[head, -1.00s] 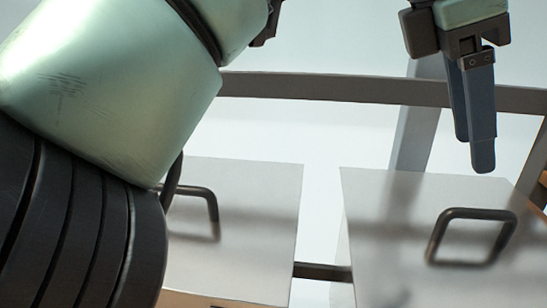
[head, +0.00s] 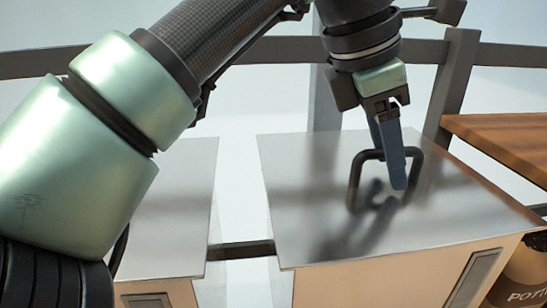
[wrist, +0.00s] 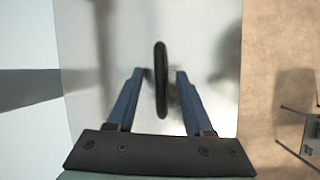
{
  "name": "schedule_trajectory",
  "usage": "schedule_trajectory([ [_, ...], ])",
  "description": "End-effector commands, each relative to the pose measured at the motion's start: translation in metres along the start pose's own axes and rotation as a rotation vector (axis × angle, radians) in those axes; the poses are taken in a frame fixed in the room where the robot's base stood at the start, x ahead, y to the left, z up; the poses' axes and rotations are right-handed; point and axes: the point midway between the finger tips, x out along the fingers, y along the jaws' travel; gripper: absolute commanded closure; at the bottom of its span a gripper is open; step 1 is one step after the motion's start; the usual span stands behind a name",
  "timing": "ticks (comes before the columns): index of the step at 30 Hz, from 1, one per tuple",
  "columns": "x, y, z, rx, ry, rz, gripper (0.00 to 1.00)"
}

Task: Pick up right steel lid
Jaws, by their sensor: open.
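The right steel lid (head: 310,210) is a flat brushed-metal plate on top of a tan box, with a dark upright loop handle (head: 354,180). In the wrist view the lid (wrist: 210,40) lies below my gripper, and the handle (wrist: 161,80) shows as a narrow dark bar between the fingers. My gripper (head: 390,188) points down at the handle, its blue fingers open. In the wrist view my gripper (wrist: 157,75) has one finger on each side of the handle, with gaps visible. I cannot tell whether a finger touches it.
The left steel lid (head: 185,200) sits beside it across a gap with a dark bar (head: 240,249). A grey rail (head: 430,52) runs behind. A wooden surface (head: 500,140) is at the right, with a container (head: 520,280) marked with partial lettering below.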

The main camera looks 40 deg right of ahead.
Motion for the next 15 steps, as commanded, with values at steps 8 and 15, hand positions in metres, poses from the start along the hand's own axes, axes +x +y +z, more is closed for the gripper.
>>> schedule_trajectory([
  [8, -0.0002, 0.0002, 0.0005, 0.000, 0.000, 0.000, 0.61],
  [15, -0.0002, 0.0002, 0.0005, 0.000, 0.000, 0.000, 1.00],
])
